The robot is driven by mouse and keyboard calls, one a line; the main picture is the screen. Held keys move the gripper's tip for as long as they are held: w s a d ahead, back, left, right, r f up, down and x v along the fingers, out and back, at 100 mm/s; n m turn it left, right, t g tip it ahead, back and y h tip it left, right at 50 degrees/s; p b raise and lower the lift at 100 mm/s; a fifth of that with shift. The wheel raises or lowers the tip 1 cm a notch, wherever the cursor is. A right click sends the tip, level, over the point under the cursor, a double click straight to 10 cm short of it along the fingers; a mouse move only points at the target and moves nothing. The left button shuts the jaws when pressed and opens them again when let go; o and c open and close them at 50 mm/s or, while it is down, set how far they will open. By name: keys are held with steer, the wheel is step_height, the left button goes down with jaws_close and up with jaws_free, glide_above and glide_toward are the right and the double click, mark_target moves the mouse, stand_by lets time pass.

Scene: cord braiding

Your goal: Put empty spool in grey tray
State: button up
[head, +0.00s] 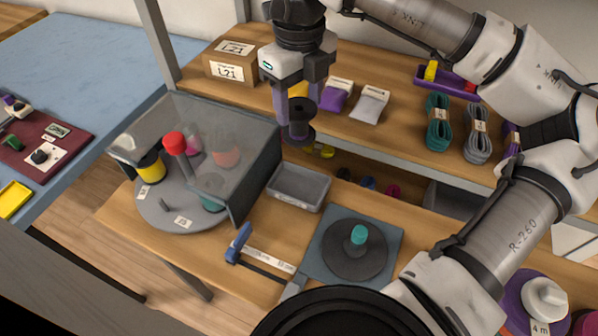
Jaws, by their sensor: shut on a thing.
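My gripper (299,98) is at the upper middle of the head view, pointing down. It is shut on the empty spool (300,120), a dark flanged spool with no cord visible on it. The spool hangs upright in the air. In the picture it is just above the far edge of the grey tray (300,187). The tray is a small rectangular open tray on the wooden table, and it looks empty. The gripper hides where its fingertips meet the spool.
A clear-hooded turntable (168,210) with several spools stands left of the tray. A dark disc with a teal knob (358,236) sits right of it on a grey-blue plate. Behind is a wooden shelf (400,125) with cord bundles and a box (231,62).

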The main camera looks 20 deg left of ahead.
mark_target(299, 110)
step_height(299, 110, down, 17)
steer(key=p, duration=0.2)
steer(key=shift+r+p, duration=0.1)
steer(key=shift+p, duration=0.3)
steer(key=shift+f+b, duration=0.3)
steer(key=shift+f, duration=0.05)
steer(key=o, duration=1)
steer(key=shift+r, duration=0.2)
steer(key=shift+w+r+p, duration=0.1)
steer(key=shift+r+p, duration=0.1)
steer(key=shift+p, duration=0.1)
step_height(299, 110, up, 12)
steer(key=shift+f+b, duration=0.15)
steer(key=shift+b, duration=0.9)
